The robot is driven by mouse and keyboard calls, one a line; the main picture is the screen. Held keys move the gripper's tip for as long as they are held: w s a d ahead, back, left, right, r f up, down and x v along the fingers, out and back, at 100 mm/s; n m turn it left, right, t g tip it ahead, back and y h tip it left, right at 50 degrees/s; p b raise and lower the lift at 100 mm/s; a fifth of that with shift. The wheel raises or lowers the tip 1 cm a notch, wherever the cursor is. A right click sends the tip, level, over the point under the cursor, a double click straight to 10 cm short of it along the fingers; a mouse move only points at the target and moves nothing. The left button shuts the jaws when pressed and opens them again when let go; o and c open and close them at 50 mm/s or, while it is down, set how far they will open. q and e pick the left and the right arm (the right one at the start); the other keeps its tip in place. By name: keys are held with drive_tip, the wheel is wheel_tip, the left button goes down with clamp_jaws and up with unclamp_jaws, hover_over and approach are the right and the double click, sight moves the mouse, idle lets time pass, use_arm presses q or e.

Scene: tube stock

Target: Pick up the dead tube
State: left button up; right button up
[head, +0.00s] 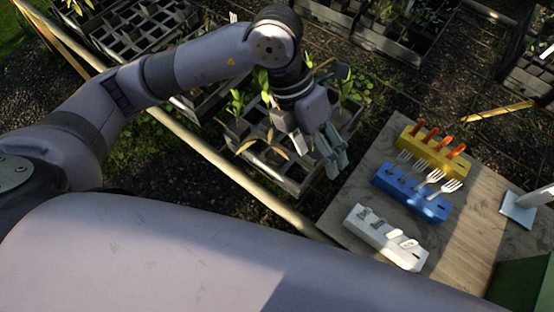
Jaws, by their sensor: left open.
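My left gripper (331,153) is open and empty, with its fingers pointing down at the right part of a dark crate (293,186) of tube stock. Several tubes with green seedlings stand in the crate, such as one at its left (237,104) and one at its right (345,88). Drooping yellow-brown leaves (279,151) show near the crate's front, left of the fingers; they may belong to the dead tube, but I cannot tell for sure. My wrist and forearm hide part of the crate. My right gripper is not in view.
A wooden table (464,236) at the right bears a yellow block (432,150) with orange-handled tools, a blue block (410,192) with white forks and a white block (385,237). More crates (384,43) stand behind. A wooden rail (235,170) runs in front of the crate.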

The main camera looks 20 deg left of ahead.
use_arm(q)
drive_tip(key=w+a+n+t+y, duration=0.1)
drive_tip(key=w+a+t+y, duration=0.1)
drive_tip(key=w+a+y, duration=0.5)
drive_tip(key=h+p, duration=0.2)
drive_tip(key=p, duration=0.1)
hover_over(277, 152)
drive_tip(key=s, duration=0.1)
wheel_tip(277, 152, down, 12)
drive_tip(key=shift+f, duration=0.25)
drive_tip(key=shift+w+f, duration=0.1)
drive_tip(key=shift+f, duration=0.4)
drive_tip(key=f, duration=0.1)
drive_tip(key=f+p, duration=0.1)
drive_tip(key=f, duration=0.1)
drive_tip(key=shift+w+f+p, duration=0.3)
drive_tip(key=shift+p, duration=0.1)
drive_tip(key=shift+f, duration=0.45)
clamp_jaws()
